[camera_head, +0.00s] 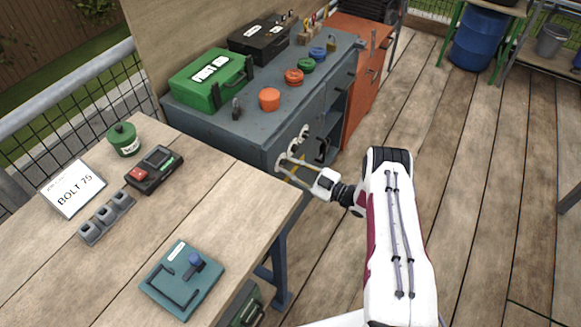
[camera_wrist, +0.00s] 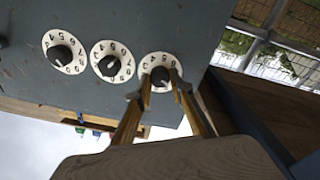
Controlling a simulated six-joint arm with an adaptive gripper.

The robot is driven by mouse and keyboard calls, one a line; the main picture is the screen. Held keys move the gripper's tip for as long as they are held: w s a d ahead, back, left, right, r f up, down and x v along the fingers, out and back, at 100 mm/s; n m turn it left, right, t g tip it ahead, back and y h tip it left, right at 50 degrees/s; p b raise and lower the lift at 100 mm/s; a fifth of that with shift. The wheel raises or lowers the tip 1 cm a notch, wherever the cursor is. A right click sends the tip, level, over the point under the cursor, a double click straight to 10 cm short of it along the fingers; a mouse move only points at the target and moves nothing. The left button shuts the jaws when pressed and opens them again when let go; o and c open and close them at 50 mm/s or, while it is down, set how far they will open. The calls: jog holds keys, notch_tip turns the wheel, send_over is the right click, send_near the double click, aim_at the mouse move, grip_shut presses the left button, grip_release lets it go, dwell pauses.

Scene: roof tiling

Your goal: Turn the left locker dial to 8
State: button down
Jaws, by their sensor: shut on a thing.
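Three white dials with black knobs sit in a row on the grey locker front. In the wrist view, which is turned over, the left locker dial (camera_wrist: 151,63) is the rightmost, nearest the wooden table. The middle dial (camera_wrist: 112,62) and the far dial (camera_wrist: 60,50) are apart from my gripper. My gripper (camera_wrist: 160,79) is shut on the left dial's black knob, one finger on each side. In the head view my gripper (camera_head: 284,164) reaches the dial nearest the table. The fingers hide part of that dial's numbers, and its pointer is too small to read.
The grey cabinet (camera_head: 235,138) carries a green first aid box (camera_head: 210,80), a black case (camera_head: 259,38) and several coloured pots. The wooden table (camera_head: 225,190) close to my gripper holds a sign, a red-button box and a teal plate. Floor right of my arm is clear.

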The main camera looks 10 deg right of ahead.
dwell(0.3)
jog(key=c, duration=1.8)
grip_release()
jog(key=shift+s, duration=0.1)
jog(key=shift+v, duration=5.95)
